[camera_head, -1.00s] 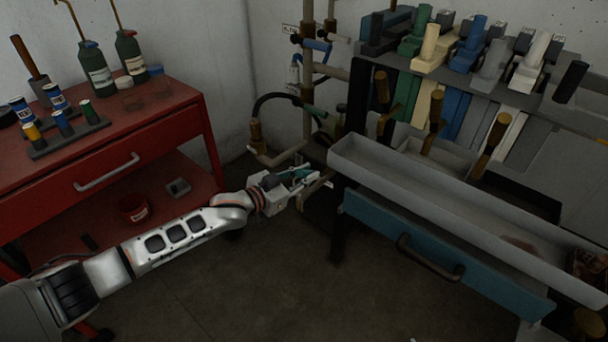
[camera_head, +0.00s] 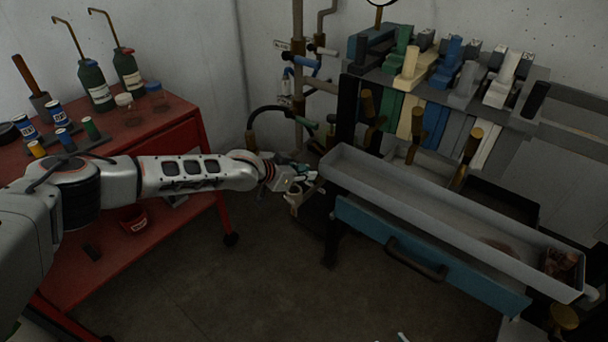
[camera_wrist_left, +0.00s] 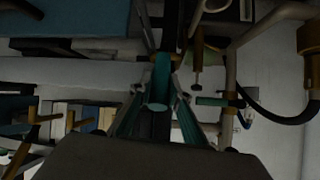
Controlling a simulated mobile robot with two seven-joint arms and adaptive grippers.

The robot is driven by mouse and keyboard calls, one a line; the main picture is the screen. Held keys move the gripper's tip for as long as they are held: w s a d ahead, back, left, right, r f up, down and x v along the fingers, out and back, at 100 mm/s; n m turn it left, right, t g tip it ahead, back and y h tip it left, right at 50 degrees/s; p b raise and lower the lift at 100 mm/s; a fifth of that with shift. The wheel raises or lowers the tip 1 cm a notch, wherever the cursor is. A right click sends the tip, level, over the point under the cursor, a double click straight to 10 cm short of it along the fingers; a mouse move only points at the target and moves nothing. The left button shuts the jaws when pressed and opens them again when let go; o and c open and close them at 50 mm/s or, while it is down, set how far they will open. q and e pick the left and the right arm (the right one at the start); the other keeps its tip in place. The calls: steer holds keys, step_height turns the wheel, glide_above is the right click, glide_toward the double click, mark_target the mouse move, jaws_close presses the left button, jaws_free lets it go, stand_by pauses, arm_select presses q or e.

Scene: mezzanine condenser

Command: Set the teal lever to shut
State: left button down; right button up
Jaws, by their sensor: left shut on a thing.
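The teal lever (camera_wrist_left: 160,82) shows in the left wrist view as a rounded bar, its end towards the camera, between my two fingers. My left gripper (camera_wrist_left: 158,98) is shut on it, with one finger along each side.
The long grey trough (camera_head: 420,204) and the blue drawer (camera_head: 375,228) with a dark handle lie just right of my gripper. A red cart (camera_head: 170,139) with bottles and cans stands under and behind my left arm. Pipes (camera_head: 298,75) rise behind. The floor in front is clear.

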arm_select(q)
steer(key=shift+w+r, duration=0.1)
steer(key=shift+w, duration=0.1)
stand_by(0.6)
steer(key=c, duration=1.9)
jaws_free()
steer(key=shift+d, duration=0.1)
steer(key=shift+s+a+r+g, duration=0.25)
steer(key=shift+s+a+g, duration=0.05)
steer(key=shift+s+a, duration=0.1)
steer(key=v, duration=1.1)
steer(key=shift+d, duration=0.15)
steer(key=shift+c, duration=0.3)
